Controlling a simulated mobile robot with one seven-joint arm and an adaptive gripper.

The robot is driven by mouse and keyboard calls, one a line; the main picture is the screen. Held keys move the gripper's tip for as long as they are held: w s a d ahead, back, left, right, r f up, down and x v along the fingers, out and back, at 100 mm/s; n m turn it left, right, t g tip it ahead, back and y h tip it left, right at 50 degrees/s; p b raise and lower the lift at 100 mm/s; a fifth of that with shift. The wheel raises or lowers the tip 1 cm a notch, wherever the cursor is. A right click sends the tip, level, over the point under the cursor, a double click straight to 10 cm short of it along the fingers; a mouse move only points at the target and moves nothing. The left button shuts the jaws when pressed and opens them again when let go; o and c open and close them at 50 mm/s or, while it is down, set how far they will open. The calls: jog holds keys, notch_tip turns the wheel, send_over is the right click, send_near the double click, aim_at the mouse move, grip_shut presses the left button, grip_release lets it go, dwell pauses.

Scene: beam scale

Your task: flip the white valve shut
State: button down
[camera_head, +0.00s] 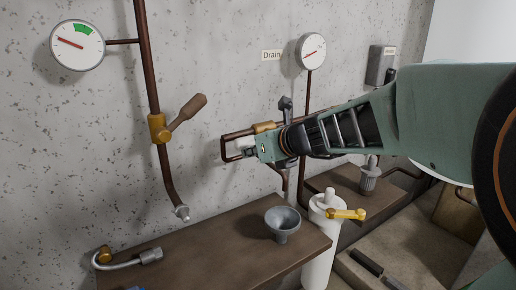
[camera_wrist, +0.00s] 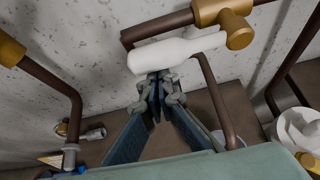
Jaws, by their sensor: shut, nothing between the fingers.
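The white valve handle (camera_wrist: 178,50) shows in the wrist view. It extends left from its brass body (camera_wrist: 238,30) and lies roughly along the brown pipe behind it. In the head view my gripper (camera_head: 247,153) is in front of the pipe loop.
A brown-handled valve (camera_head: 186,112) sits on the left pipe. A wooden shelf (camera_head: 195,255) below holds a grey funnel (camera_head: 283,221). A white canister (camera_head: 320,240) with a yellow lever (camera_head: 346,214) stands to its right. Gauges (camera_head: 77,45) (camera_head: 311,51) hang on the wall.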

aim_at(246, 141)
jog(key=shift+r, duration=0.3)
notch_tip(246, 141, up, 3)
jog(key=m+y+p, duration=0.1)
jog(key=m+p, duration=0.1)
jog(key=p, duration=0.3)
jog(key=shift+d+g, duration=0.1)
jog(key=shift+g, duration=0.3)
jog(key=r+m+y+p, duration=0.1)
jog(key=p, duration=0.3)
jog(key=w+d+r+m+g+y+p, duration=0.1)
jog(key=r+m+y+p, duration=0.1)
jog(key=p, duration=0.2)
jog(key=d+r+m+y+p, duration=0.1)
jog(key=p, duration=0.3)
jog(key=shift+w+d+r+m+y, duration=0.15)
jog(key=shift+w+r+m+y, duration=0.2)
jog(key=shift+r+m+y, duration=0.05)
jog(key=shift+f, duration=0.1)
